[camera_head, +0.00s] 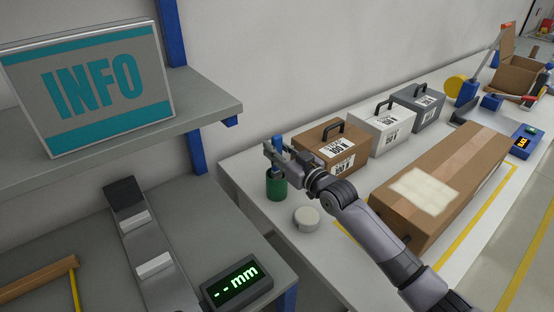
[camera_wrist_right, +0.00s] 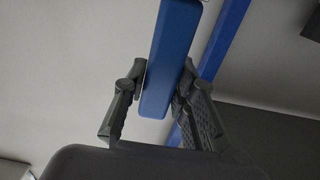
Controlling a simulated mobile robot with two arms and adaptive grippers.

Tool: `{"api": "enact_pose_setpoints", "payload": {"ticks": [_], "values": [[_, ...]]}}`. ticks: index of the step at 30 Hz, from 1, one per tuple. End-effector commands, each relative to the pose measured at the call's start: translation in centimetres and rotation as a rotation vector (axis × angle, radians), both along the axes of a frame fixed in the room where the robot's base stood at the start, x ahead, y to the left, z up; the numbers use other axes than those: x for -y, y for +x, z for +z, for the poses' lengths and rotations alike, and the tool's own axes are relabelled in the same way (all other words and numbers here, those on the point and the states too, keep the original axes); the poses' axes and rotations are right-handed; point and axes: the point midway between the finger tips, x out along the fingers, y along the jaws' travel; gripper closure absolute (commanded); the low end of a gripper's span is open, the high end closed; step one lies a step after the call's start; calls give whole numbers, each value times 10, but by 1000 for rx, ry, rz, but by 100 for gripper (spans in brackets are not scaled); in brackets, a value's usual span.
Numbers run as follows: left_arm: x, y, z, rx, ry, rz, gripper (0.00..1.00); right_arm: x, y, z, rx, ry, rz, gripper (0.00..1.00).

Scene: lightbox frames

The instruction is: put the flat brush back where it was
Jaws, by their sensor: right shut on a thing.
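My right gripper (camera_head: 276,152) is shut on the blue handle (camera_head: 278,141) of what looks like the flat brush. The blue handle also shows between the two fingers in the right wrist view (camera_wrist_right: 171,62). In the head view the handle stands roughly upright over a green cup (camera_head: 277,187) at the near left end of the white table. The brush's lower end is at the cup's mouth; I cannot tell how far inside it is. The bristles are not visible. My left gripper is not in view.
A white round lid or puck (camera_head: 306,219) is close to the cup. Brown (camera_head: 322,150), white (camera_head: 377,137) and grey (camera_head: 419,103) handled cases stand behind. A long carton (camera_head: 437,192) lies to the right. A grey shelf (camera_head: 120,125) with an INFO sign (camera_head: 97,88) is at left.

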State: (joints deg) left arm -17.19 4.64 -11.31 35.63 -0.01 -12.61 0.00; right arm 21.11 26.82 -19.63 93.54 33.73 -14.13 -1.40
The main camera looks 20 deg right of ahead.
Motion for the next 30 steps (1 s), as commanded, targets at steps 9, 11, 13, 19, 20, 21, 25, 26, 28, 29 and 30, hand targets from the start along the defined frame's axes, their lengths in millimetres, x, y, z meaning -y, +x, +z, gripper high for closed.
{"api": "enact_pose_setpoints", "payload": {"ticks": [9, 11, 13, 19, 20, 21, 25, 26, 28, 29, 30], "values": [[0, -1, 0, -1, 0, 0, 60, 0, 0, -36, -1, 0, 0, 98], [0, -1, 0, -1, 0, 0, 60, 0, 0, -36, -1, 0, 0, 98], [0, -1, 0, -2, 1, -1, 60, 0, 0, -36, -1, 0, 0, 98], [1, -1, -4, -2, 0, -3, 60, 0, 0, -40, -1, 0, 0, 98], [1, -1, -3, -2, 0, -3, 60, 0, 0, -40, -1, 0, 0, 74], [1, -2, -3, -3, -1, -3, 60, 0, 0, -39, -1, 0, 0, 72], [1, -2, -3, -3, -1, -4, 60, 0, 0, -39, -2, -1, 0, 63], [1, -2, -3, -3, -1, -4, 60, 0, 0, -39, -2, -1, 0, 61], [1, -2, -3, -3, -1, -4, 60, 0, 0, -39, -2, -1, 0, 56], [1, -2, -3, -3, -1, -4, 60, 0, 0, -39, -2, -1, 0, 55], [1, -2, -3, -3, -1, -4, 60, 0, 0, -39, -1, 0, 0, 55]]}}
